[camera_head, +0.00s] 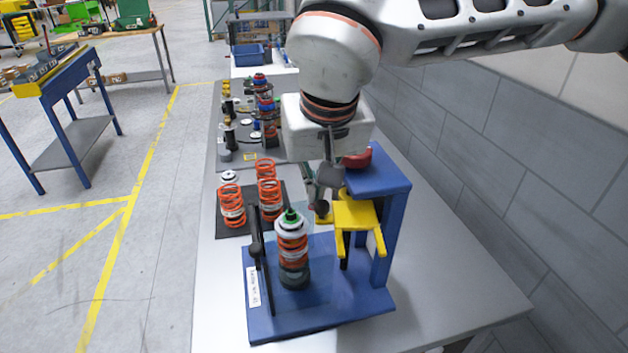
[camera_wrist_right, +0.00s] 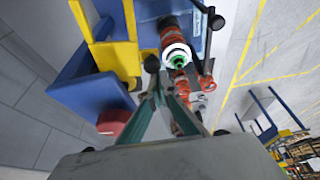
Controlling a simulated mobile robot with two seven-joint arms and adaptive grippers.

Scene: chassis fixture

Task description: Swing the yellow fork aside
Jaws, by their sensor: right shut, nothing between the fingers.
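The yellow fork (camera_head: 357,216) sits on the blue post of the fixture (camera_head: 320,318), its two prongs pointing toward the front of the bench. It is turned to the right of the upright shock absorber (camera_head: 291,243), which has an orange spring and a green tip. My right gripper (camera_head: 320,206) is shut and empty, pointing down just behind and left of the fork. In the right wrist view its fingers (camera_wrist_right: 154,72) come together beside the fork (camera_wrist_right: 112,52); whether they touch it I cannot tell. My left gripper is not in view.
A red knob (camera_head: 357,158) tops the blue post, partly behind my right wrist. A black lever (camera_head: 256,250) stands left of the shock absorber. Loose orange springs (camera_head: 232,206) stand on a dark mat behind. The bench's front left is clear; a grey wall rises at right.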

